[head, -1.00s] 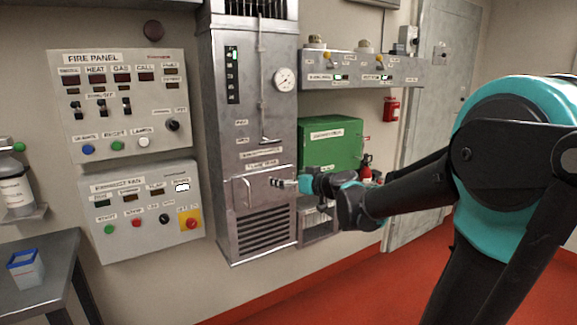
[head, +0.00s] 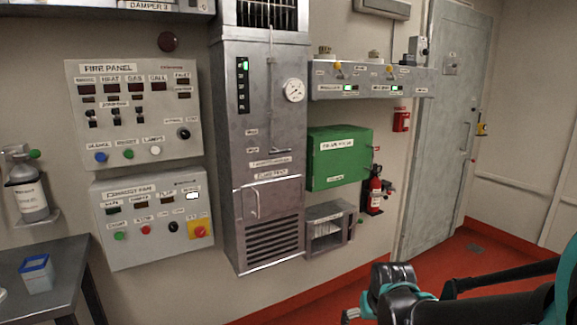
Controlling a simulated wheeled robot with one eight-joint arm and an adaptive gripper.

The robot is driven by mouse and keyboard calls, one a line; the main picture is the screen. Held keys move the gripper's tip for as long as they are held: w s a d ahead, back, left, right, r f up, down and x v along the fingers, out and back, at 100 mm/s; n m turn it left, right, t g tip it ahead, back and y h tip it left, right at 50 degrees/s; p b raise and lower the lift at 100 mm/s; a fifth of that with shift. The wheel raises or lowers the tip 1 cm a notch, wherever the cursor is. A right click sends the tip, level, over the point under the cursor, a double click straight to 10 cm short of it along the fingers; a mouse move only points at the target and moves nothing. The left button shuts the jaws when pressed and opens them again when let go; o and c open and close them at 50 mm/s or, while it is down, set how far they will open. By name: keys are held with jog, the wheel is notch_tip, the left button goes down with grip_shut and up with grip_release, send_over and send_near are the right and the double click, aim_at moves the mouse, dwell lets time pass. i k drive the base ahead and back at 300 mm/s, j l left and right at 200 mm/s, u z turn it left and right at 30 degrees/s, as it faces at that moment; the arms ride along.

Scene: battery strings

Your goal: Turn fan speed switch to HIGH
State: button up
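The exhaust fan panel (head: 150,246) is a grey box on the wall at the lower left. Its lower row holds a green button (head: 120,236), a red button (head: 146,230), a small black knob (head: 173,226) and a red stop button on a yellow plate (head: 199,230). The black knob looks like the speed switch, but its label and setting are too small to read. My gripper (head: 350,314) is at the bottom edge, right of centre, far to the right of the panel and apart from everything. Its fingers are small and partly cut off, so its opening is unclear.
The fire panel (head: 135,118) hangs above the fan panel. A tall metal cabinet (head: 262,130) stands right of both, with a green box (head: 338,160) and a fire extinguisher (head: 374,193) beyond. A table (head: 75,275) with a blue-rimmed container (head: 37,274) is at the lower left.

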aim_at(173, 226)
jog(key=u, duration=1.3)
